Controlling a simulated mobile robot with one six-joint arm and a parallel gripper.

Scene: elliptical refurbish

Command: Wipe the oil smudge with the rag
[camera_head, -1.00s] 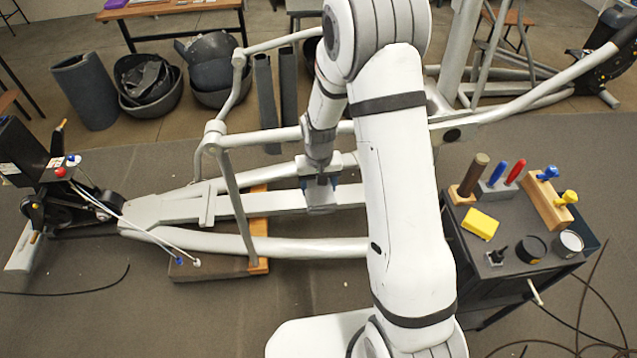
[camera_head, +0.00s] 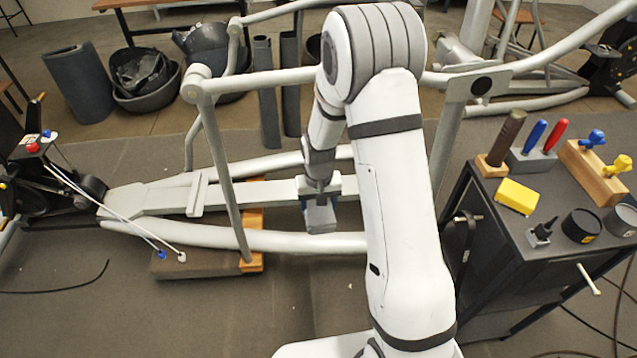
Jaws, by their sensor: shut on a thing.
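My gripper (camera_head: 319,190) points down over the middle of the elliptical's frame (camera_head: 270,240). It is shut on a small grey-blue piece, which looks like the rag (camera_head: 320,218). The rag hangs below the jaws by the near silver tube, in front of the central beam. I cannot tell whether it touches the tube. The fingertips are small and partly hidden. I cannot make out an oil smudge; my arm covers part of the frame to the right.
A dark tool cart (camera_head: 500,250) stands at the right with a yellow block (camera_head: 517,196), screwdrivers and black tins. An upright silver bar (camera_head: 225,170) rises left of my gripper. A wood-edged block (camera_head: 205,262) supports the frame. Dark bins (camera_head: 145,80) stand behind. The front floor is mostly clear.

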